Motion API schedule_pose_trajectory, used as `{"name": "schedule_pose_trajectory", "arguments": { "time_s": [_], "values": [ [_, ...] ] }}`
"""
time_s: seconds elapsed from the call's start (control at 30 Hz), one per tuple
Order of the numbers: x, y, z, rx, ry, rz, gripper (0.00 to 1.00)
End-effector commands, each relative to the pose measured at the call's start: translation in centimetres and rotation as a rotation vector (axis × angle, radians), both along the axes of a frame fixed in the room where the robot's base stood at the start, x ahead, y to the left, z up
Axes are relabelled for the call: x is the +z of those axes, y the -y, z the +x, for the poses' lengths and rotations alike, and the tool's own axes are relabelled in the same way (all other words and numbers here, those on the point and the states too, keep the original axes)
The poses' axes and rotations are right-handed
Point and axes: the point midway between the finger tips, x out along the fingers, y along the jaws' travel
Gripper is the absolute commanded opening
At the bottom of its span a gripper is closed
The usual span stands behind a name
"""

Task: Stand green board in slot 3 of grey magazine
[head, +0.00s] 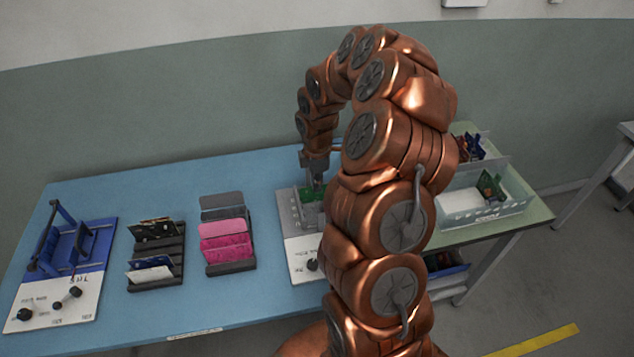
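A green board (313,194) shows in part at the grey fixture (287,215) on the blue table, just under my gripper (317,182). My gripper points down there; its fingers are small and partly hidden by my arm. I cannot tell whether they touch or hold the board. Two dark grey slotted racks stand left of it; I cannot tell which is the magazine. The nearer rack (232,267) holds pink and grey boards upright. The other rack (160,282) holds dark, blue and white boards, with bare slots between them. Slot numbers are not readable.
A blue fixture (103,247) with a white knob panel (55,300) stands at the far left. A clear bin (485,208) with a green board inside stands at the right, behind my arm. My arm hides the table's right part.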

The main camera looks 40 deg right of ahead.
Motion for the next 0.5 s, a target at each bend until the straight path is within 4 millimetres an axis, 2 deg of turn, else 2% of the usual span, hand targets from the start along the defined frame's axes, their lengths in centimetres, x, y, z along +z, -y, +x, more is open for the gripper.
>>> {"name": "schedule_pose_trajectory", "arguments": {
  "time_s": [0.23,0.5],
  "values": [
    [0.03,0.00,0.00,0.000,0.000,0.000,0.00],
    [0.03,-0.01,0.01,0.000,0.001,0.000,0.28]
  ]
}}
